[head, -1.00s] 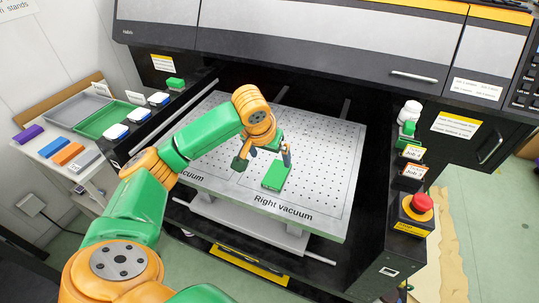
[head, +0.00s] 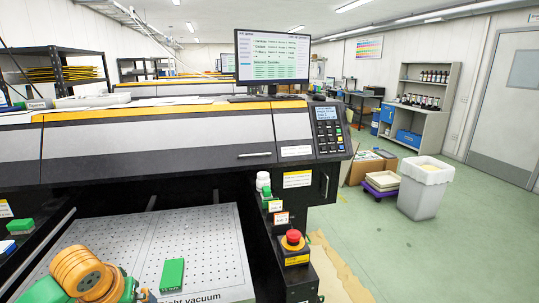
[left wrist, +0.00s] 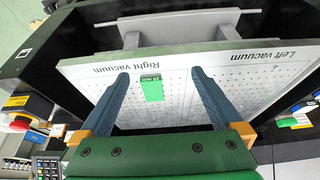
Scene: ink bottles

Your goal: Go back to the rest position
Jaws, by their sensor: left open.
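A green block (head: 172,273) lies flat on the perforated vacuum table (head: 215,240), on the part marked right vacuum. It also shows in the left wrist view (left wrist: 152,88), apart from both fingers in the picture. My left gripper (left wrist: 161,75) is open and empty, its two blue fingers spread on either side of the block as seen from the wrist. In the head view my left arm shows only at the bottom left corner, with its fingers mostly cut off. My right gripper is in neither view.
The printer body (head: 160,140) runs behind the table. A monitor (head: 272,57) stands on top. Green floor (head: 400,255) is open to the right, with a grey bin (head: 424,190).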

